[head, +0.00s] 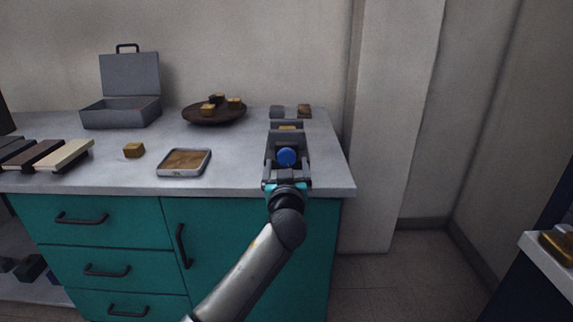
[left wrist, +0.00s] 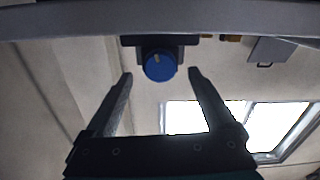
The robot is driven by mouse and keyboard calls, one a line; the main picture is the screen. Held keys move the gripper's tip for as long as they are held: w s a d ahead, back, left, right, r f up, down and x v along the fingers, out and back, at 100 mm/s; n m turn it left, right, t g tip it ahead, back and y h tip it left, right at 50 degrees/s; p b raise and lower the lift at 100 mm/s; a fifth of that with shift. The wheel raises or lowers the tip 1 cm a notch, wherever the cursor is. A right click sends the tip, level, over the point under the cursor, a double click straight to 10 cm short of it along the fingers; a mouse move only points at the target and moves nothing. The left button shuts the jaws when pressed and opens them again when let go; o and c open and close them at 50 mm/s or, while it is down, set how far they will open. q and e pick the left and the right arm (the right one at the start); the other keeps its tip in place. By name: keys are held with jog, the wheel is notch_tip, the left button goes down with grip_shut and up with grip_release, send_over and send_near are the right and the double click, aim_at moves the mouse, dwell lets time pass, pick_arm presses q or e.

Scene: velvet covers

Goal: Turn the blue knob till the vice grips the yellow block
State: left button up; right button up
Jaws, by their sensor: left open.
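The grey vice (head: 287,139) stands near the right end of the counter. Its round blue knob (head: 287,156) faces me. A yellowish block (head: 287,127) shows in part at the far side of the vice; I cannot tell whether the jaws touch it. My left gripper (head: 287,174) is in front of the knob, open and empty. In the left wrist view the blue knob (left wrist: 160,66) lies between the lines of the two spread fingertips (left wrist: 160,74), with a gap on each side. My right gripper is not in view.
An open grey case (head: 122,112) is at the back left.

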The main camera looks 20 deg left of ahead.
aim_at(287, 159)
pick_arm(q)
jog(key=shift+b+x, duration=0.45)
jog(key=shift+x, duration=1.25)
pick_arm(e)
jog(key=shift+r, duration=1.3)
pick_arm(q)
jog(key=c, duration=1.4)
jog(key=shift+o, duration=0.2)
